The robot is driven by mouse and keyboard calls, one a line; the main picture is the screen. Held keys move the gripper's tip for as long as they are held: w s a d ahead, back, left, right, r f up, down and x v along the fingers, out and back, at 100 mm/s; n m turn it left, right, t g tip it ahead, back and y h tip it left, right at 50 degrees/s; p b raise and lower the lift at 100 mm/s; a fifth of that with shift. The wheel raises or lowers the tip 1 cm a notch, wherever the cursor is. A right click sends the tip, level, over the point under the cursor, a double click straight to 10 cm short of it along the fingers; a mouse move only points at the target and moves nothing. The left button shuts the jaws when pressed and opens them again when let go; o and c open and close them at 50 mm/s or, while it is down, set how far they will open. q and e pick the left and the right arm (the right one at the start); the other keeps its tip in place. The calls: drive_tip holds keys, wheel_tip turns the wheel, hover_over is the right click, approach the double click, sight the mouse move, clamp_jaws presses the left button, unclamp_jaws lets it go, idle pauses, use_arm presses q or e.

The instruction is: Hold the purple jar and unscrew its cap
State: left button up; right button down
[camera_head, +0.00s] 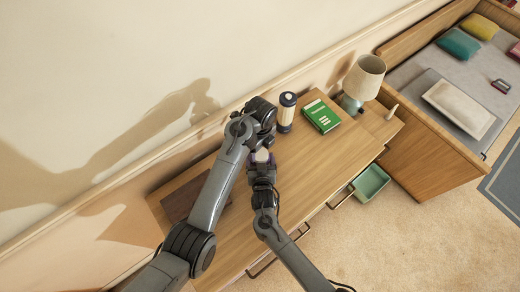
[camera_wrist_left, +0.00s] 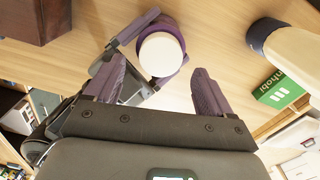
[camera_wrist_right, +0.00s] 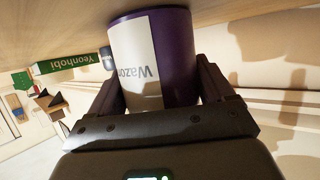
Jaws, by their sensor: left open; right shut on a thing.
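The purple jar (camera_wrist_right: 180,62) with a white label fills the middle of the right wrist view, between the fingers of my right gripper (camera_wrist_right: 165,92). My right gripper (camera_head: 262,168) is shut on its body from the side. The jar's round white cap (camera_wrist_left: 161,54) faces the camera in the left wrist view and is on the jar; it shows small in the head view (camera_head: 262,155). My left gripper (camera_wrist_left: 160,90) is open and empty above the jar, its two fingers spread, with the cap between and slightly beyond them. The left arm partly hides the jar in the head view.
A dark-capped bottle (camera_head: 286,112), a green book (camera_head: 321,115) and a lamp (camera_head: 363,80) stand on the wooden desk (camera_head: 320,165) to the right. A dark brown object (camera_head: 185,200) lies at the left end.

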sight(260, 154)
use_arm(q)
wheel_tip(260, 154, up, 4)
drive_tip(key=shift+w+f+m, duration=0.1)
drive_tip(key=shift+f+m, duration=0.15)
drive_tip(key=shift+m, duration=0.75)
drive_tip(key=shift+f, duration=3.95)
drive_tip(key=shift+c, duration=0.5)
drive_tip(key=c, duration=0.9)
drive_tip(key=o, duration=1.1)
